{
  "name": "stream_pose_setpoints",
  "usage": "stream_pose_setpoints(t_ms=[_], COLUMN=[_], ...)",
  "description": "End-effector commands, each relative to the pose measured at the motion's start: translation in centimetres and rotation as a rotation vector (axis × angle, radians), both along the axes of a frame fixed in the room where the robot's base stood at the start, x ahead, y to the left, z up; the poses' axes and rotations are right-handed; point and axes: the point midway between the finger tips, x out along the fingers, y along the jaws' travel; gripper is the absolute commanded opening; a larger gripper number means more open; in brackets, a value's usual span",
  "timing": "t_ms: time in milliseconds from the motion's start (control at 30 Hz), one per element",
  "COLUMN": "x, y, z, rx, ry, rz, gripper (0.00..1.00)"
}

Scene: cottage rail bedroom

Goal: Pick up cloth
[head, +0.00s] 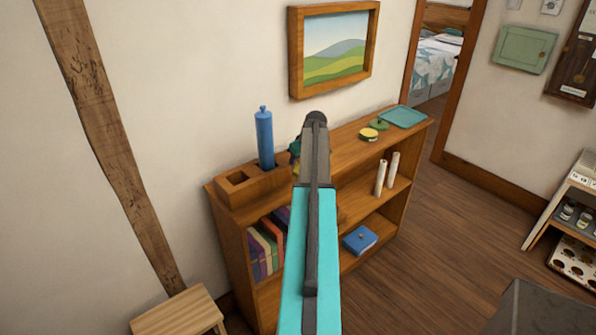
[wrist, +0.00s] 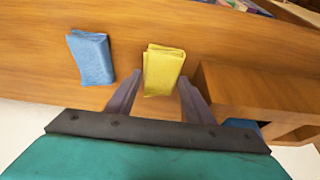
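A folded yellow cloth (wrist: 163,68) lies on the wooden top of the bookcase in the wrist view. A folded blue cloth (wrist: 91,58) lies to its left, apart from it. My gripper (wrist: 160,82) is open, with one finger on either side of the near part of the yellow cloth. Nothing is visibly clamped, and I cannot tell how high the fingertips are above the wood.
A wooden holder (head: 236,186) with a tall blue cylinder (head: 264,138) stands at the bookcase's (head: 405,133) left end, close to the right finger in the wrist view. Small round items (head: 369,134) and a teal tray (head: 403,117) are farther right. A stool (head: 178,311) stands lower left.

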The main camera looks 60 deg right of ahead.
Motion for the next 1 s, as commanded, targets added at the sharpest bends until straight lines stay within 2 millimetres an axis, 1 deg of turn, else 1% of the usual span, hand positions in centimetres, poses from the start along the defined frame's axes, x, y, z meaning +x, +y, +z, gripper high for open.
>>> stream_pose_setpoints(t_ms=[33, 133, 167, 467, 633, 867, 1000], x=[0.0, 0.0, 0.0, 0.0, 0.0, 0.0, 0.0], y=[0.0, 0.0, 0.0, 0.0, 0.0, 0.0, -0.2], z=[0.0, 0.0, 0.0, 0.1, 0.5, 1.8, 2.9], rx=[0.0, 0.0, 0.0, 0.0, 0.0, -0.001, -0.002], ry=[0.0, 0.0, 0.0, 0.0, -0.001, -0.001, -0.001], rz=[0.0, 0.0, 0.0, 0.0, 0.0, 0.0, -0.002], gripper=[0.38, 0.21, 0.2, 0.2, 0.2, 0.2, 0.2])
